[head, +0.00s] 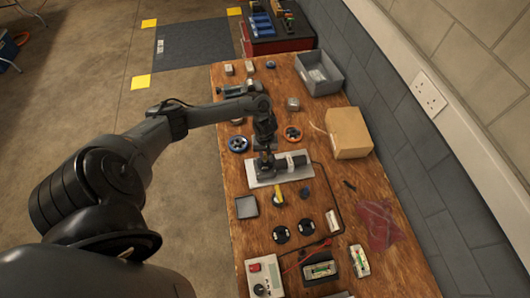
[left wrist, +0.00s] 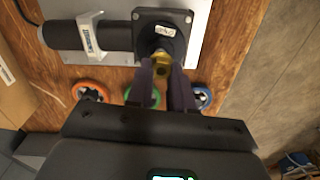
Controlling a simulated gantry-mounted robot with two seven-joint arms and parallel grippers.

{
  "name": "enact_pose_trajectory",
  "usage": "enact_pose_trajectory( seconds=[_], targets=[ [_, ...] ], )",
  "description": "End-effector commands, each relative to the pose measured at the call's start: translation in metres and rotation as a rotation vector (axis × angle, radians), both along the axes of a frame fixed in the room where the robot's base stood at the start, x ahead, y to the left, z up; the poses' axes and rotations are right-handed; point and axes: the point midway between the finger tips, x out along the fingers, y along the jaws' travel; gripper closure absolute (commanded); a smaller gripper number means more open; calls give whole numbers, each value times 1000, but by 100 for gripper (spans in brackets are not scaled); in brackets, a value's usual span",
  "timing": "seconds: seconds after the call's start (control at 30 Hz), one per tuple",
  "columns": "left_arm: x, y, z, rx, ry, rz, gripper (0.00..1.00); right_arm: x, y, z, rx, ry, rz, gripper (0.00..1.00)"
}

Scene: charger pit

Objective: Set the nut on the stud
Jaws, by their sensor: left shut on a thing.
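My left gripper (head: 265,157) is over the dark grey motor-like unit (head: 290,162) on a pale plate (head: 252,182). In the left wrist view, its fingers (left wrist: 161,72) are shut on a brass-coloured nut (left wrist: 162,58). The nut is at the unit's square dark end block (left wrist: 160,22), which has a small white label. I see no stud clearly; it may be hidden by the nut and fingers. I cannot tell whether the nut touches the block. My right gripper is not in view.
Orange (left wrist: 90,91), green (left wrist: 152,99) and blue (left wrist: 203,98) rings lie close by on the wooden bench (head: 220,208). A cardboard box (head: 348,132) and grey bin (head: 319,73) stand along the wall side. A cable, black discs and a control box (head: 264,277) lie nearer.

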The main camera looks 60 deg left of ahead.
Motion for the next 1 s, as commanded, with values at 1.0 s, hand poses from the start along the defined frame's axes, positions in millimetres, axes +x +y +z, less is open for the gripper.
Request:
enact_pose_trajectory(
  seconds=[1.0],
  targets=[
    [0,0,-21,0,0,0,74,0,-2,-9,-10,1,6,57]
  ],
)
